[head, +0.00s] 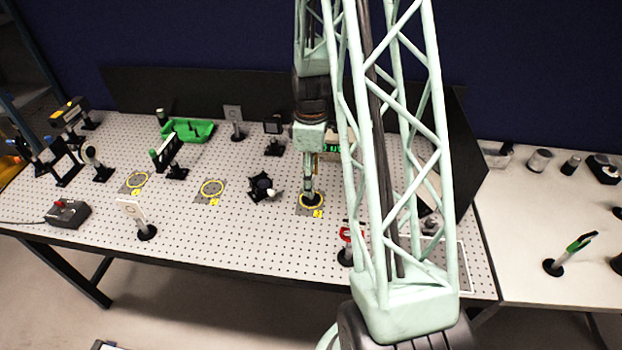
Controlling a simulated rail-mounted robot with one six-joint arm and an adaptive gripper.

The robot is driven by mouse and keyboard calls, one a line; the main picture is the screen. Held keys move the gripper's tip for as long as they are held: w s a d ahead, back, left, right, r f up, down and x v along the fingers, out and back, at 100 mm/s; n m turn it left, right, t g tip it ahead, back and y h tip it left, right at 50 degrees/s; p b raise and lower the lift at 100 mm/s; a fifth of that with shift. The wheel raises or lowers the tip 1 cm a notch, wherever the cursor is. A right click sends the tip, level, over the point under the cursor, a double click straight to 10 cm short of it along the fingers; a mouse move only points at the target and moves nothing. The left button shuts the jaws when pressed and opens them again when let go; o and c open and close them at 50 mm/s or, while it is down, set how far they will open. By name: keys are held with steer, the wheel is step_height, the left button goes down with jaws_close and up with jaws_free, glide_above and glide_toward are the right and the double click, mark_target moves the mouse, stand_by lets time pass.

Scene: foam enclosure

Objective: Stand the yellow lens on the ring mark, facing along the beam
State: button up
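My gripper (309,188) points down over the right-hand ring mark (322,208), a yellow ring on a grey plate. A dark round base shows inside this ring, directly under my fingers; whether it stands fully on the board is too small to tell. A small yellowish strip (316,162) shows beside my gripper, perhaps part of the yellow lens, but its face and direction are hidden. Whether my fingers are closed on it cannot be made out. Two more ring marks, a middle one (212,188) and a left one (138,180), are empty.
A black mount (262,187) stands just left of my gripper. A red-ringed part (346,232) stands at the front, partly behind my arm. A white card (131,212), a control box (67,214) and a green tray (188,130) are on the perforated board. A side table (535,220) lies right.

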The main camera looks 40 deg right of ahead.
steer(key=shift+r, duration=6)
